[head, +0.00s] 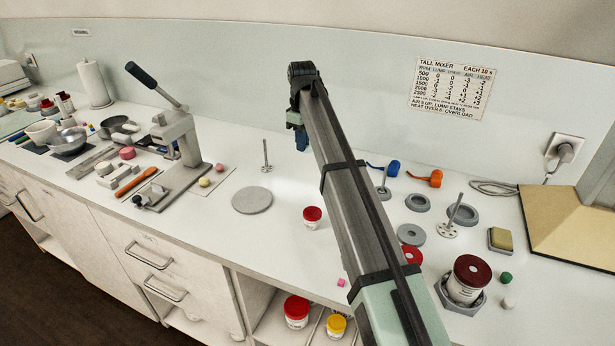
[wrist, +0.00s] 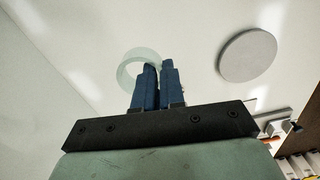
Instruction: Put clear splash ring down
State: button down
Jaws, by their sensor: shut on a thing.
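The clear splash ring (wrist: 130,62) is a pale, see-through hoop in the wrist view. My gripper (wrist: 158,68) has its two blue fingers shut on the ring's edge; most of the hoop sticks out to the left of the fingers. In the head view my gripper (head: 301,138) is at the far end of my arm, over the back of the counter. The ring cannot be made out there. I cannot tell how high the ring is above the counter.
A round grey disc (head: 252,200) lies on the white counter (head: 240,232), with a thin metal stand (head: 266,158) behind it. A lever press (head: 180,135) stands to the left. A red-lidded jar (head: 312,217) is near my arm. Grey rings and a mixer jar (head: 466,281) crowd the right.

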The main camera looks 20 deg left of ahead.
jog(key=m, duration=0.2)
send_near(303, 179)
jog(key=shift+w+f, duration=0.1)
jog(key=shift+f, duration=2.8)
jog(key=shift+f, duration=0.15)
jog(key=c, duration=1.2)
grip_release()
notch_tip(303, 179, up, 12)
jog(key=shift+r, duration=0.15)
